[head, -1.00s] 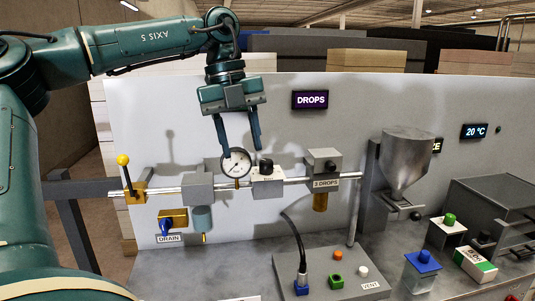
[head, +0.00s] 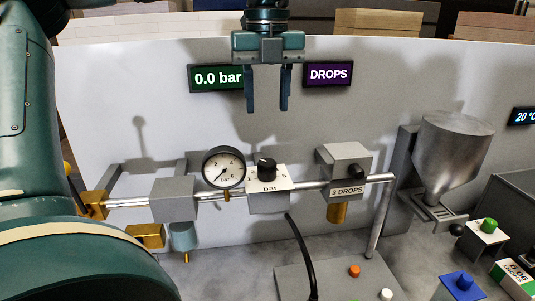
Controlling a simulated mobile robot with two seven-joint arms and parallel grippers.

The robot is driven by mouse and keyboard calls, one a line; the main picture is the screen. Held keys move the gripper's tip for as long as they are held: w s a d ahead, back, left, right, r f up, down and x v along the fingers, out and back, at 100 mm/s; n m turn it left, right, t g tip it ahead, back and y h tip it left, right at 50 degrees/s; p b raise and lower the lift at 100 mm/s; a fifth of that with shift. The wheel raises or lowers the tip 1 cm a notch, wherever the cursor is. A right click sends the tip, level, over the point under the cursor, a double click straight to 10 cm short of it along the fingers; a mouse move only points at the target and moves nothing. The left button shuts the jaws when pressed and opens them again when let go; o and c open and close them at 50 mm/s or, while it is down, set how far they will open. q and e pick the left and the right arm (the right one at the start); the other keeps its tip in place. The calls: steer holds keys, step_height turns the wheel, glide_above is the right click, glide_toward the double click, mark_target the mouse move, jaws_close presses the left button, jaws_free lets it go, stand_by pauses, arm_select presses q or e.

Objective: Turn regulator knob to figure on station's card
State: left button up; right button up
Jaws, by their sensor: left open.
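The regulator knob (head: 266,168) is a black knob with a pale mark, on top of a white and grey block marked "bar" (head: 268,195) on the pipe. A round pressure gauge (head: 223,168) stands just left of it. A green display (head: 217,77) on the panel reads 0.0 bar. A card on a grey block to the right reads "3 DROPS" (head: 347,191). My left gripper (head: 268,106) is open and empty, pointing down, above the knob and apart from it. No card with a pressure figure is readable. My right gripper is not in view.
A purple DROPS display (head: 328,74) is on the panel right of my gripper. A metal hopper (head: 451,150) stands at right. A base with orange (head: 354,271) and white buttons and a black hose is in front. The air around the gripper is clear.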

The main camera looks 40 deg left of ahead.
mark_target(267, 162)
arm_select(q)
step_height(267, 162, down, 12)
steer(key=shift+s+f+p, duration=0.1)
steer(key=shift+s+p, duration=0.05)
steer(key=shift+p, duration=0.45)
steer(key=shift+f, duration=0.35)
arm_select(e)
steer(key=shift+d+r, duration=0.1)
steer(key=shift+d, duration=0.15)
